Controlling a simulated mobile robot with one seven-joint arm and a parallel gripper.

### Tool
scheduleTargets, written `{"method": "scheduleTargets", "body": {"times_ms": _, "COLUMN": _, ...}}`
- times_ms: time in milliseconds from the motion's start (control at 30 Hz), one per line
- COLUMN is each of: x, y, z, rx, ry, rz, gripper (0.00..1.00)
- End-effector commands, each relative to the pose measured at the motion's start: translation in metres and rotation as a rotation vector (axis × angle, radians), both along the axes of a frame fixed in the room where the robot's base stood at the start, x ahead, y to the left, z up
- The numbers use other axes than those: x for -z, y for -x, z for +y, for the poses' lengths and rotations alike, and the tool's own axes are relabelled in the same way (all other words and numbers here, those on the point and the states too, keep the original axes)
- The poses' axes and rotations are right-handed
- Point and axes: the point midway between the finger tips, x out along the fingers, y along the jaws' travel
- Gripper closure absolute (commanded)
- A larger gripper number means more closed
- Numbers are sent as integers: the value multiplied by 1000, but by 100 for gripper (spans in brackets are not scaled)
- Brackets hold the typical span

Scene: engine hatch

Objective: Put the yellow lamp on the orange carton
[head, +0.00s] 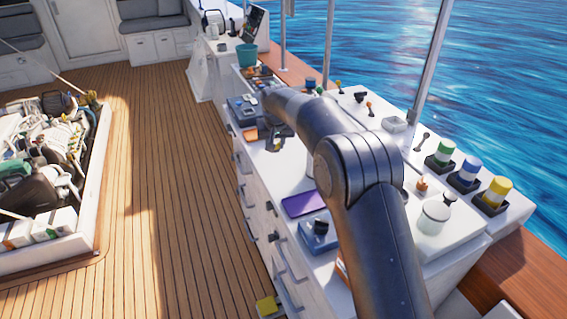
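The yellow lamp (496,190), a short cylinder with yellow and white bands, stands upright in a dark square base at the right end of the white counter. I cannot tell for certain which thing is the orange carton. A small orange and white item (250,133) lies by the counter's left edge beside my gripper. Another orange edge (341,268) shows low, mostly hidden by my arm. My gripper (273,144) is over the counter's left side, far from the yellow lamp. Its fingers are small and dark, and I cannot see whether they hold anything.
A blue lamp (466,172) and a green lamp (441,153) stand left of the yellow one. A clear jar (433,217), a purple tablet (303,204) and a blue box (319,235) are on the counter. A metal post rises behind.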

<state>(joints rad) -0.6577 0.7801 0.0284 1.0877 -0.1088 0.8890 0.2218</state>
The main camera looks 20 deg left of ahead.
Motion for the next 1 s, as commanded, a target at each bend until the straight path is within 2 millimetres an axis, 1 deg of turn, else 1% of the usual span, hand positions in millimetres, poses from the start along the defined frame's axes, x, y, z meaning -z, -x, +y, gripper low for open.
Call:
{"method": "scheduleTargets", "body": {"times_ms": 33, "x": -6, "y": 0, "z": 0, "rx": 0, "ry": 0, "rz": -1, "gripper": 92}}
{"method": "scheduleTargets", "body": {"times_ms": 200, "x": -16, "y": 0, "z": -3, "rx": 1, "ry": -1, "rz": -1, "gripper": 92}}
{"method": "scheduleTargets", "body": {"times_ms": 267, "x": -20, "y": 1, "z": -9, "rx": 2, "ry": 0, "rz": -1, "gripper": 92}}
{"method": "scheduleTargets", "body": {"times_ms": 367, "x": -33, "y": 4, "z": -25, "rx": 7, "ry": -1, "rz": -2, "gripper": 92}}
{"method": "scheduleTargets", "body": {"times_ms": 467, "x": -51, "y": 9, "z": -51, "rx": 15, "ry": -1, "rz": -3, "gripper": 92}}
{"method": "scheduleTargets", "body": {"times_ms": 600, "x": -77, "y": 20, "z": -92, "rx": 27, "ry": -1, "rz": -3, "gripper": 92}}
{"method": "scheduleTargets", "body": {"times_ms": 667, "x": -87, "y": 27, "z": -110, "rx": 34, "ry": -1, "rz": -3, "gripper": 92}}
{"method": "scheduleTargets", "body": {"times_ms": 700, "x": -93, "y": 31, "z": -122, "rx": 38, "ry": -2, "rz": -2, "gripper": 92}}
{"method": "scheduleTargets", "body": {"times_ms": 867, "x": -115, "y": 52, "z": -171, "rx": 56, "ry": -2, "rz": -2, "gripper": 92}}
{"method": "scheduleTargets", "body": {"times_ms": 1000, "x": -130, "y": 75, "z": -212, "rx": 71, "ry": -1, "rz": -2, "gripper": 92}}
